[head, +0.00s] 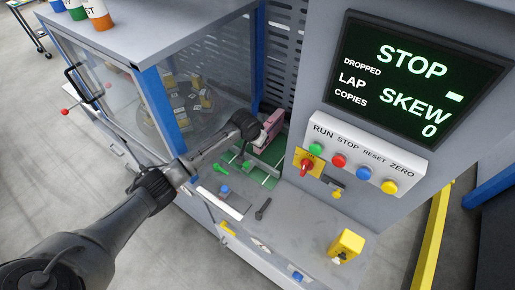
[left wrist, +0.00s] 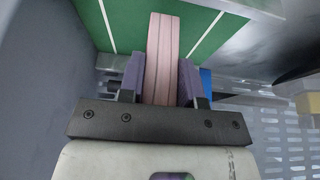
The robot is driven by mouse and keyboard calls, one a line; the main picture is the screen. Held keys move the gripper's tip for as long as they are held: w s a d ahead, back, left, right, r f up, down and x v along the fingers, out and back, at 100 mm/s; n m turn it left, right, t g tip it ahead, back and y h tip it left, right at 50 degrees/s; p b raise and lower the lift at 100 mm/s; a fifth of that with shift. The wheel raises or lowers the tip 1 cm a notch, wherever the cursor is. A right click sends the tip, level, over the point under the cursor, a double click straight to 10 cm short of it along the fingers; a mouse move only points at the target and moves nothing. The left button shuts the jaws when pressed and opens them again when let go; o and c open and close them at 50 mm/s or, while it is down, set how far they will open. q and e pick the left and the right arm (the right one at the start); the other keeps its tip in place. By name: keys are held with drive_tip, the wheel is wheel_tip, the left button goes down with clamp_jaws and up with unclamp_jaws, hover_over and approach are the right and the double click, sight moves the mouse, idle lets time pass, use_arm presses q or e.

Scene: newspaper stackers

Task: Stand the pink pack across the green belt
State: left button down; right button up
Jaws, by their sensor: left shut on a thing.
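The pink pack (left wrist: 163,58) is between the two purple fingers of my left gripper (left wrist: 162,78), which is shut on it. In the left wrist view the pack shows as a narrow pink band, edge-on, over the green belt (left wrist: 205,45) with its white lines. I cannot tell if it touches the belt. In the head view the pink pack (head: 273,122) is at the machine's back corner, beside the end of my left arm, partly hidden. The green belt (head: 262,171) runs below it, partly covered by the arm. My right gripper is in neither view.
A panel with coloured buttons (head: 360,166) sits right of the belt under a screen (head: 413,75) reading STOP and SKEW. A yellow block (head: 346,245) stands on the grey ledge. A clear-walled enclosure (head: 190,100) with several packs is at the left.

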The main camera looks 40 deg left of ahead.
use_arm(q)
drive_tip(key=shift+w+a+f, duration=0.1)
drive_tip(key=shift+w, duration=0.2)
drive_tip(key=shift+f, duration=2)
drive_tip(key=c, duration=0.8)
unclamp_jaws()
drive_tip(key=shift+f, duration=0.2)
